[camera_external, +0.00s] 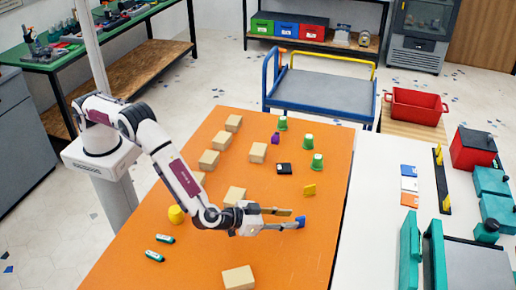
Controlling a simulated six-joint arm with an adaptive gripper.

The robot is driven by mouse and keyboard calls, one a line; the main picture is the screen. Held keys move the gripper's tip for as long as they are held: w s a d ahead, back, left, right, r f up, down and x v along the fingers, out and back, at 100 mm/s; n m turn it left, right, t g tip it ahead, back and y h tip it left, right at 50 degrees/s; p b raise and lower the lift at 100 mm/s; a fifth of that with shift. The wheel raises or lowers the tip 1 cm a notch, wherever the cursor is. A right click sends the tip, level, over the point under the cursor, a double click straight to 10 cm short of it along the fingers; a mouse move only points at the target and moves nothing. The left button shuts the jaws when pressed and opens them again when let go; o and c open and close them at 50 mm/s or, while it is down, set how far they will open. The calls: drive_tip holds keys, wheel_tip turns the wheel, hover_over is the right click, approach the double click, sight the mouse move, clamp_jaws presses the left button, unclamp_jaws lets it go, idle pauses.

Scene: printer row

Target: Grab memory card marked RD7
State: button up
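No RD7 marking is legible, so I cannot tell which item is the memory card. A small blue piece (301,221) is on the orange table (325,150), right at the tips of my gripper (293,218). The two fingers are spread apart and point right. The blue piece is close to the lower finger's tip; whether it touches is unclear. A small yellow piece (309,190) stands just beyond the gripper. A flat black piece (284,169) and a small purple piece (275,138) lie farther back.
Several tan blocks (238,279) are spread over the table. Green cups (317,162) stand at the back right. A yellow cylinder (176,214) and two teal sticks (154,256) are at the left. Flat blue, white and orange pieces (409,185) lie on the white table.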

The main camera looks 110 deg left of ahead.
sight(296, 220)
drive_tip(key=shift+x, duration=2.55)
drive_tip(key=shift+f, duration=0.2)
clamp_jaws()
